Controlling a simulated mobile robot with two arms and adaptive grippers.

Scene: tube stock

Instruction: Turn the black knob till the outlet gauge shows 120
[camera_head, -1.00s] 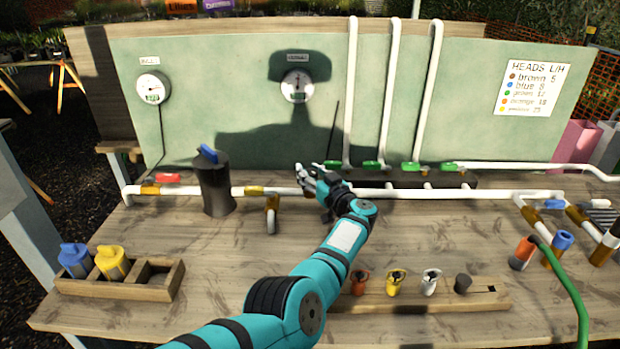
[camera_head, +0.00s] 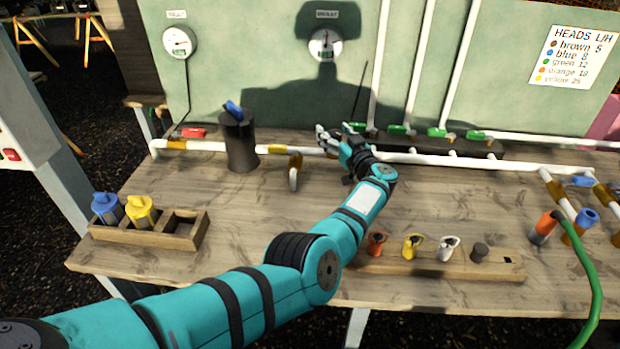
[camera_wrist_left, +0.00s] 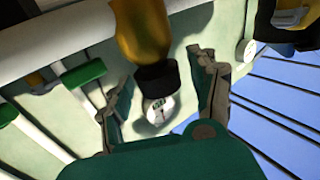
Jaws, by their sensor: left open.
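The outlet gauge (camera_head: 325,45) is a round white dial with a green readout on the green back panel, under a small label. Its numbers are too small to read. The black knob (camera_wrist_left: 157,78) sits at the end of a brass body (camera_wrist_left: 140,28) on the white pipe. In the left wrist view it appears between my open left gripper's fingers (camera_wrist_left: 165,70), with gaps on both sides. In the head view my left gripper (camera_head: 332,139) is at the pipe and hides the knob. My right gripper is not seen.
A dark canister (camera_head: 239,142) with a blue top stands at the pipe, left of my gripper. Green-handled valves (camera_head: 397,130) are to its right. A wooden tray (camera_head: 177,237) and a rack (camera_head: 430,262) of coloured heads lie nearer. A green hose (camera_head: 594,280) hangs at right.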

